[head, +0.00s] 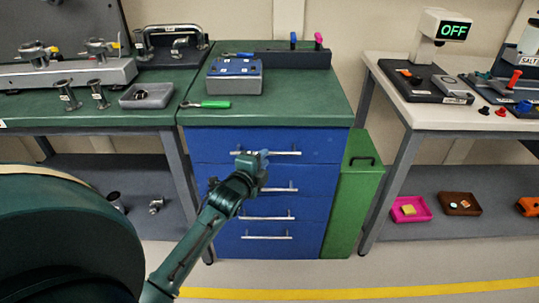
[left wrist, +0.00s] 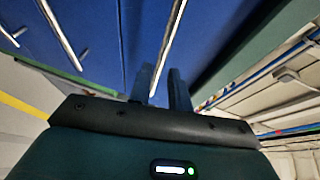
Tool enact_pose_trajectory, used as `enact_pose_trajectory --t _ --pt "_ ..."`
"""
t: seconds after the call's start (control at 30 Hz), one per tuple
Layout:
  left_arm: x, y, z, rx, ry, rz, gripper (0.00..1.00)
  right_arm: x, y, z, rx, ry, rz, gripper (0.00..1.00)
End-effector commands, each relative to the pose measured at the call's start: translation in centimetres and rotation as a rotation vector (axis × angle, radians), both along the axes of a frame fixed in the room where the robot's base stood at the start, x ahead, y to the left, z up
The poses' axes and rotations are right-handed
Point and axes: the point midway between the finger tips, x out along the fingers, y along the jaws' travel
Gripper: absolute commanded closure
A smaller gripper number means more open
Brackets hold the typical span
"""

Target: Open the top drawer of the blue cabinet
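The blue cabinet (head: 205,182) stands under a green top, with several drawers stacked in its front. The top drawer (head: 220,140) looks closed, flush with the others, with a horizontal silver bar handle (head: 287,153). My left gripper (head: 264,157) is at this handle, covering its left-middle part. In the left wrist view the handle (left wrist: 174,32) runs toward the space between my two fingers (left wrist: 162,88). The fingers stand apart, with a visible gap; contact with the bar cannot be told. My right gripper is not in view.
A green-handled tool (head: 212,104) and a grey-blue box (head: 234,84) lie on the cabinet top. A green bin (head: 350,205) stands against the cabinet's right side. Workbenches flank it left (head: 90,120) and right (head: 425,118). The floor in front is clear.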

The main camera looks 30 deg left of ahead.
Motion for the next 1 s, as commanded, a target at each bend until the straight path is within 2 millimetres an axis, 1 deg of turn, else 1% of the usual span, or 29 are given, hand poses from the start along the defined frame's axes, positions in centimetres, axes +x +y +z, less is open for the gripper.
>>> enact_pose_trajectory --t 0.03,0.1,0.2,0.3,0.43,0.67,0.9,1.0 --pt "1.0 0.2 -0.2 -0.001 -0.002 0.000 0.81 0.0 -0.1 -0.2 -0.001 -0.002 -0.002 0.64" --pt "2.1 0.3 -0.4 0.000 -0.002 0.000 0.81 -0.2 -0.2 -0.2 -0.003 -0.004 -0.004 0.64" --pt "3.3 0.5 -0.7 -0.001 0.000 -0.001 0.81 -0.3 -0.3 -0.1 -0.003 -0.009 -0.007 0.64" --pt "4.0 0.6 -0.8 -0.001 0.001 -0.001 0.81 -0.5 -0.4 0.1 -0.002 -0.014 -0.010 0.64" --pt "4.4 0.6 -0.9 0.000 0.001 -0.001 0.81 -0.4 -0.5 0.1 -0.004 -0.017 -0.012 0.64" --pt "4.3 0.6 -0.9 0.000 0.001 -0.001 0.81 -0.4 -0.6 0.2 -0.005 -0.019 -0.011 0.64" --pt "4.3 0.6 -0.9 -0.001 0.001 -0.001 1.00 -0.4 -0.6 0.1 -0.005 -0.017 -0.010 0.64" --pt "4.3 0.6 -0.9 -0.001 0.001 -0.001 1.00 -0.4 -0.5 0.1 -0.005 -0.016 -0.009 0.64"
